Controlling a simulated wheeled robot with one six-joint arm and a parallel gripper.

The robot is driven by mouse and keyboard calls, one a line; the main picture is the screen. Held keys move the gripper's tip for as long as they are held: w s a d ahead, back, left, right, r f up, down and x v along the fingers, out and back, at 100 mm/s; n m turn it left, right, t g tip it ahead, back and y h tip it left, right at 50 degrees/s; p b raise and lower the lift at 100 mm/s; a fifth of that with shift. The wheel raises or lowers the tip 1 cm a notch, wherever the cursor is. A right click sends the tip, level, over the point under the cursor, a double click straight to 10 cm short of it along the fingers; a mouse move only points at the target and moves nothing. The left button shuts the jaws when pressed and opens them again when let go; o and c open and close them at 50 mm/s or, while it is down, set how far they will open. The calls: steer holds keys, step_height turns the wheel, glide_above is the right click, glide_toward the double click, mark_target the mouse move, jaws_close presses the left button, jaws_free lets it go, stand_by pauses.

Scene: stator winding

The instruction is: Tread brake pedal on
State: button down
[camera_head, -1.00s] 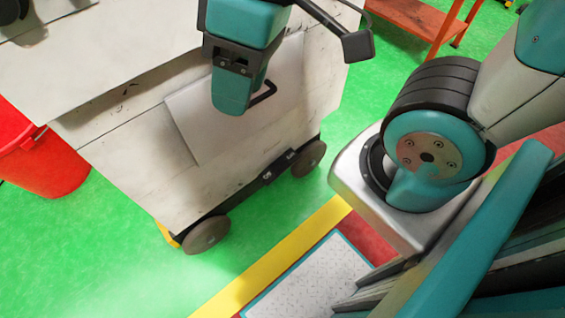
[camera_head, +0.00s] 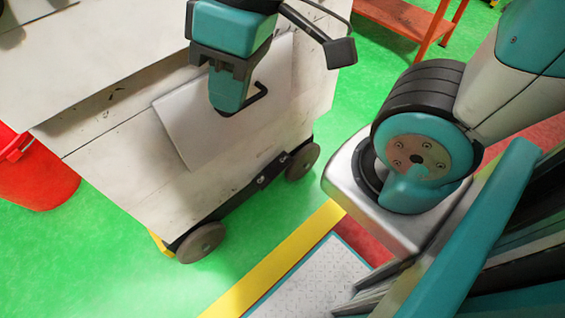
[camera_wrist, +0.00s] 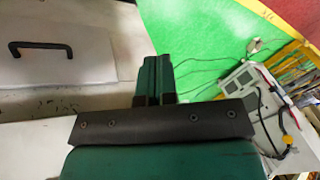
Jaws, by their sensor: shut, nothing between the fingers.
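A white wheeled cabinet (camera_head: 110,140) stands on the green floor, with a panel and black handle on its side. Its two near wheels show, a left one (camera_head: 201,243) and a right one (camera_head: 302,161). Between them, a small black fitting (camera_head: 270,173) sits on the dark lower rail; I cannot tell whether it is the brake pedal. My gripper (camera_head: 228,102) is shut and empty, pointing down in front of the panel, well above the rail. It partly covers the handle. In the wrist view the fingers (camera_wrist: 157,74) are together, and the handle (camera_wrist: 40,50) is to their left.
A red bin (camera_head: 38,170) stands left of the cabinet. An orange shelf (camera_head: 400,18) is at the upper right. A yellow floor stripe (camera_head: 280,255) and a light floor plate (camera_head: 318,280) lie in front. Wires and a white device (camera_wrist: 245,80) show in the wrist view.

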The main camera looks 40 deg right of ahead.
steer(key=w+d+f+m+t+h+b, duration=0.1)
steer(key=w+d+f+m+b, duration=0.15)
steer(key=f+b, duration=0.85)
steer(key=w+d+f+m+b, duration=0.1)
steer(key=w+d+f+b, duration=0.15)
steer(key=f+b, duration=0.9)
steer(key=m+t+h+b, duration=0.2)
steer(key=m+h+b, duration=0.2)
steer(key=b, duration=1.7)
glide_above(286, 158)
steer(key=s+a, duration=0.2)
steer(key=s, duration=0.2)
step_height(286, 158, down, 37)
steer(key=shift+d+r+n, duration=0.1)
steer(key=shift+r+n, duration=0.1)
steer(key=shift+n, duration=0.05)
steer(key=shift+w+f, duration=0.1)
steer(key=b+x, duration=0.2)
steer(key=x, duration=0.2)
steer(key=b+x, duration=0.3)
steer(key=x, duration=0.1)
steer(key=b+x, duration=0.2)
steer(key=x, duration=0.2)
steer(key=shift+s+d+f, duration=0.1)
steer(key=shift+s+f, duration=0.05)
steer(key=shift+s, duration=0.1)
steer(key=shift+d+f+b, duration=0.25)
steer(key=shift+f+b, duration=0.5)
steer(key=shift+b, duration=0.05)
